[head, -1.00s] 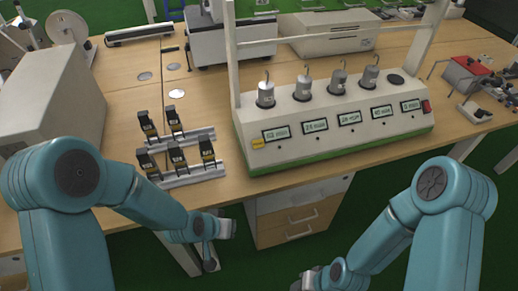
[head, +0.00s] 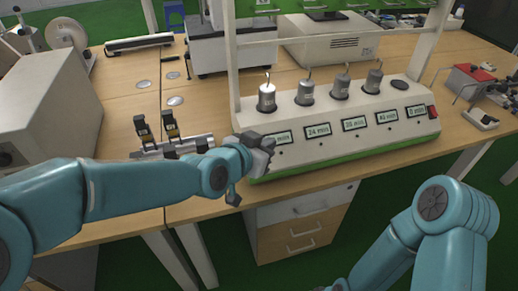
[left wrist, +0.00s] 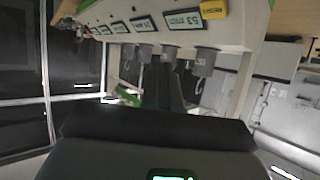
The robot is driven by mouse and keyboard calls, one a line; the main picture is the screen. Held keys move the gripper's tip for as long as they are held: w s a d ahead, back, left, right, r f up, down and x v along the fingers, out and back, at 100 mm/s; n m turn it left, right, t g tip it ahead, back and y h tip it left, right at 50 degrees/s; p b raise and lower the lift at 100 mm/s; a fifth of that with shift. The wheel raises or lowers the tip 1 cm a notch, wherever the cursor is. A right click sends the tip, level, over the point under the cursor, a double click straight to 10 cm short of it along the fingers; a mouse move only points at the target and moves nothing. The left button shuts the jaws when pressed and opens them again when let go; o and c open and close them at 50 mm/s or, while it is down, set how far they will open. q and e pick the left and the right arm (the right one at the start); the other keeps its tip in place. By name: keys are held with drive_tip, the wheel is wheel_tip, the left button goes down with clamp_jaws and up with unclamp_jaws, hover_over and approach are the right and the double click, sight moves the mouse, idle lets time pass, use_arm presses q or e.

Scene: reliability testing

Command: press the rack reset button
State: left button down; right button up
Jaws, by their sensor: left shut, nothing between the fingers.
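The white rack (head: 345,150) stands on the bench with a row of minute displays on its sloped front and grey cylinders on top. My left gripper (head: 264,148) is shut and empty, in front of the rack's left end. It hides that corner in the head view, including the spot of the yellow button. The left wrist view shows the yellow reset button (left wrist: 213,8) at the top edge, beside a display (left wrist: 182,19). I cannot tell whether the gripper touches the rack. My right gripper is out of view.
A holder with black-and-yellow clips (head: 172,146) sits left of the rack, partly behind my left arm. A red rocker switch (head: 433,112) is at the rack's right end. A red-topped device (head: 472,76) stands farther right. Drawers (head: 300,228) are below the bench.

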use_arm(q)
drive_tip(key=w+f+b, duration=0.1)
drive_tip(key=f, duration=0.1)
drive_tip(key=w+a+f, duration=0.1)
drive_tip(key=w, duration=0.1)
drive_tip(key=w+f+b, duration=0.1)
drive_tip(key=f, duration=0.1)
drive_tip(key=shift+w+a+f+b, duration=0.3)
drive_tip(key=shift+w+a+f, duration=0.15)
drive_tip(key=shift+w+f, duration=0.3)
drive_tip(key=shift+w, duration=0.05)
drive_tip(key=shift+f, duration=0.1)
idle(1.4)
drive_tip(key=shift+w+f, duration=0.25)
